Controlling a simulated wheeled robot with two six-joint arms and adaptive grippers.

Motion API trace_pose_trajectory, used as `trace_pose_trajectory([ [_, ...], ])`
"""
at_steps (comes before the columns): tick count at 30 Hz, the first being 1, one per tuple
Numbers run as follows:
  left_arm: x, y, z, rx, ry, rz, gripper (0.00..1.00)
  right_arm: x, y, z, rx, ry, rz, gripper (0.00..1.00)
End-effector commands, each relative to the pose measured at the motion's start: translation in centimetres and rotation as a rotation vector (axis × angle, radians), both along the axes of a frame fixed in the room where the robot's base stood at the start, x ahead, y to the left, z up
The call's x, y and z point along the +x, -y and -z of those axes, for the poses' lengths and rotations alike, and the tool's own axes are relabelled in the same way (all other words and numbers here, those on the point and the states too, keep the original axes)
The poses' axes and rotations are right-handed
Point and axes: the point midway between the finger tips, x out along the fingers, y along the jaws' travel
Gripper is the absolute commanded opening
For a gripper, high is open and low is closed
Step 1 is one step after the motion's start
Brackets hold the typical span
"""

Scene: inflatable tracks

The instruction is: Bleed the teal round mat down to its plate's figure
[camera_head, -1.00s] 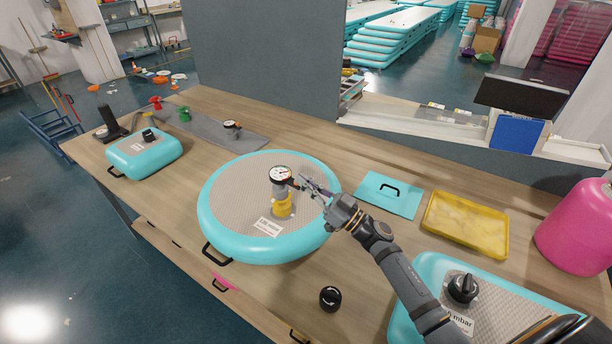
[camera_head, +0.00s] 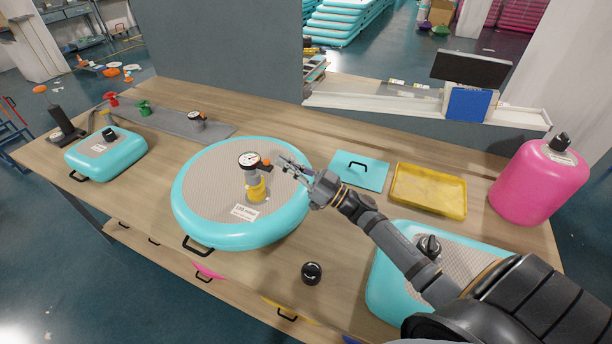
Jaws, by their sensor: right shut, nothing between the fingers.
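The teal round mat (camera_head: 196,222) lies on the wooden bench, with a grey textured top. A gauge (camera_head: 249,160) with a white dial and an orange-tipped lever stands on a yellow-based fitting (camera_head: 256,188) at the mat's middle. The dial is too small to read. A white plate (camera_head: 244,212) with a printed mbar figure lies in front of the fitting; its digits are not clear. My right gripper (camera_head: 289,164) is shut and empty, just right of the gauge, over the mat's right part. It seems apart from the lever. My left gripper is not in view.
A black cap (camera_head: 312,273) sits on the bench in front. Another teal mat (camera_head: 385,285) with a black valve knob lies at right, under my arm. A yellow tray (camera_head: 428,190), teal flat piece (camera_head: 358,170) and pink canister (camera_head: 538,182) stand behind. A small teal mat (camera_head: 105,152) lies left.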

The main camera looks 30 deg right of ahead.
Motion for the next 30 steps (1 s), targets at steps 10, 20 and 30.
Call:
trace_pose_trajectory([
  [10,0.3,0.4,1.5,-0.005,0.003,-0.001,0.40,-4.5,3.2,2.1,-0.002,0.000,-0.004,0.00],
  [20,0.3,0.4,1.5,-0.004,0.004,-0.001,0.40,-5.0,3.7,2.2,0.001,0.004,-0.001,0.00],
  [30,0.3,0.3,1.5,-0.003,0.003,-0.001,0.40,-5.0,3.7,2.2,0.002,0.004,-0.002,0.00],
])
